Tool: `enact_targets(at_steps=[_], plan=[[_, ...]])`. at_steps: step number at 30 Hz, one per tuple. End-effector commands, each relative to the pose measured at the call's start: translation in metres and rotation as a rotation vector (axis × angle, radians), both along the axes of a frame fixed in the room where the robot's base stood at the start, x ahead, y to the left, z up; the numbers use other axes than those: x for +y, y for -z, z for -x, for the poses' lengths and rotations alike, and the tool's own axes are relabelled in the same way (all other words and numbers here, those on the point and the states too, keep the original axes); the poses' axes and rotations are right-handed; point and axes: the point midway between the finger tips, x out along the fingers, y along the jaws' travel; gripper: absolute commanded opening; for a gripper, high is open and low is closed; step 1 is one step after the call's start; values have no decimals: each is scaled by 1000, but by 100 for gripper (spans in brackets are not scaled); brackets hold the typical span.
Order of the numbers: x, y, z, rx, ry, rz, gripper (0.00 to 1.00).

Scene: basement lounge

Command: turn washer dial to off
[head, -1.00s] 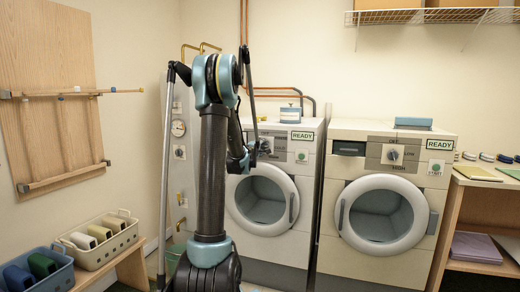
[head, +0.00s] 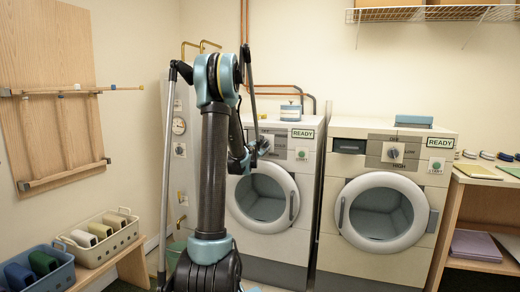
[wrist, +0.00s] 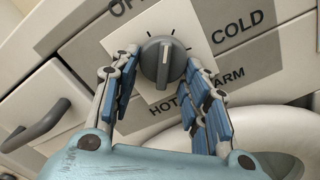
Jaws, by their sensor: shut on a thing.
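The grey washer dial (wrist: 163,62) shows in the wrist view on a white plate, with labels around it. A cut-off label starting "OF" is at upper left, COLD at right, WARM at lower right, HOT below. A small white mark is at the dial's top end, between "OF" and COLD.
A second washer (head: 335,220) with its own dial (head: 393,153) stands to the right. A shelf unit (head: 450,215) is beyond it. A water heater (head: 180,165) is left of my arm. Bins (head: 105,245) sit on a low bench at lower left.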

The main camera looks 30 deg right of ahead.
Motion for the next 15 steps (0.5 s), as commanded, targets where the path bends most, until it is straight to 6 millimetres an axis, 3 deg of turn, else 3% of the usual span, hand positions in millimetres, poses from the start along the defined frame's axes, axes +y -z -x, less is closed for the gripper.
enact_targets(at_steps=[15], plan=[[-4, 2, 4, 360, 1, 308, 18]])
